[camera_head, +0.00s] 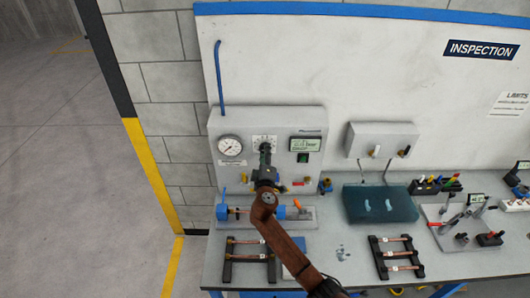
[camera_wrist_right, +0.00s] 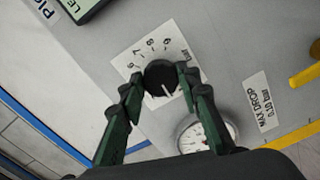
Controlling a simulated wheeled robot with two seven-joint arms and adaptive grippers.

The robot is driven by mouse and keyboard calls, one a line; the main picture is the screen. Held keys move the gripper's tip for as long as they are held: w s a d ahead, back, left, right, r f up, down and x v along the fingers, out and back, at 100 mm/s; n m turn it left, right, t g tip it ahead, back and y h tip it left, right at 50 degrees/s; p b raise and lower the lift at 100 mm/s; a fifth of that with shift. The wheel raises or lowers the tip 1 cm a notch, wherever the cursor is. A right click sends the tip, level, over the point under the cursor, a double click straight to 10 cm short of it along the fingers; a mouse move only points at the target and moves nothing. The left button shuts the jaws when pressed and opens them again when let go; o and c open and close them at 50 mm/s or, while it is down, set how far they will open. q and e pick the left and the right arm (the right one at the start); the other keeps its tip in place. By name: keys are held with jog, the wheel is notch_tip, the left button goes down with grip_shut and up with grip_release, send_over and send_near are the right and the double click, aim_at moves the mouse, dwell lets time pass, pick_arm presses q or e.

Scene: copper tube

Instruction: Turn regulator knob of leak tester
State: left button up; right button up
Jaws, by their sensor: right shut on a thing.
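The leak tester (camera_head: 225,125) is a light grey box standing at the back left of the bench. Its regulator knob (camera_wrist_right: 160,75) is round and black with a white pointer line, on a white dial plate (camera_wrist_right: 139,58) with printed numbers. My right gripper (camera_head: 265,155) reaches up to the front of the tester and hides most of the knob in the head view. In the right wrist view the green fingers of the right gripper (camera_wrist_right: 159,79) are shut on the knob, one on each side. My left gripper is not in view.
A round gauge (camera_head: 230,146) is left of the knob, and a green display (camera_head: 305,144) is right of it. A clamp fixture with blue blocks (camera_head: 222,212) sits below my right arm. Racks with copper tubes (camera_head: 397,258) and a dark blue pad (camera_head: 378,204) lie on the bench.

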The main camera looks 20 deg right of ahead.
jog(key=shift+n+p, duration=2.1)
jog(key=shift+n, duration=2.7)
jog(key=o, duration=1.1)
jog(key=v, duration=1.2)
jog(key=shift+r, duration=0.1)
